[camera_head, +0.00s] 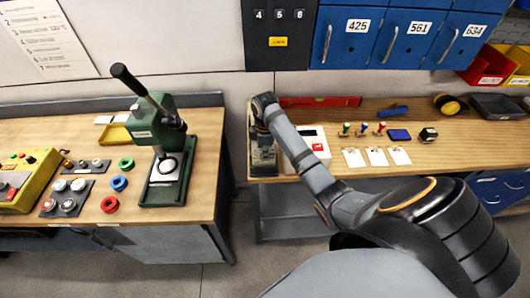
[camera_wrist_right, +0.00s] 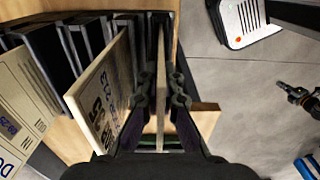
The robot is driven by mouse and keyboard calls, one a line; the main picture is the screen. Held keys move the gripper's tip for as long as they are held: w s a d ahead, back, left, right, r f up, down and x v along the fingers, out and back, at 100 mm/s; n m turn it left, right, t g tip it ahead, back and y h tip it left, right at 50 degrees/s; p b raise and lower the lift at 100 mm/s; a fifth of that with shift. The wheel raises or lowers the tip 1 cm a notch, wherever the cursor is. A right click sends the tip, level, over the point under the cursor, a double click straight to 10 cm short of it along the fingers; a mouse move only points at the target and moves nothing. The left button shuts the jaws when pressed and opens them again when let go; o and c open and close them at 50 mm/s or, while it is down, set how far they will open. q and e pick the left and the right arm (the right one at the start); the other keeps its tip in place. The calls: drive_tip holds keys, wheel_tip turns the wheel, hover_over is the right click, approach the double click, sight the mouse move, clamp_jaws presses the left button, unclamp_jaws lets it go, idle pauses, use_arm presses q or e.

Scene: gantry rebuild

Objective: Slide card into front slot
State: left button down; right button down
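My right gripper (camera_wrist_right: 162,88) appears shut on a thin pale card (camera_wrist_right: 161,70), seen edge-on between its two fingers. The card's far end is at the front end of a black slotted rack (camera_wrist_right: 88,35); I cannot tell how deep it sits. A second pale card with dark printing (camera_wrist_right: 104,95) stands tilted in a neighbouring slot. In the head view my right gripper (camera_head: 262,122) is over the rack (camera_head: 263,160) at the left end of the right bench, and the held card is hidden there. My left gripper is not in view.
A white box (camera_head: 312,140) stands just right of the rack on the right bench (camera_head: 350,120). Several stamps and small white cards lie further right. A green press (camera_head: 165,150) stands on the left bench. A printed pale sheet (camera_wrist_right: 20,100) shows at the wrist view's left.

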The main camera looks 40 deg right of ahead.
drive_tip(key=c, duration=1.4)
unclamp_jaws()
drive_tip(key=shift+c, duration=0.2)
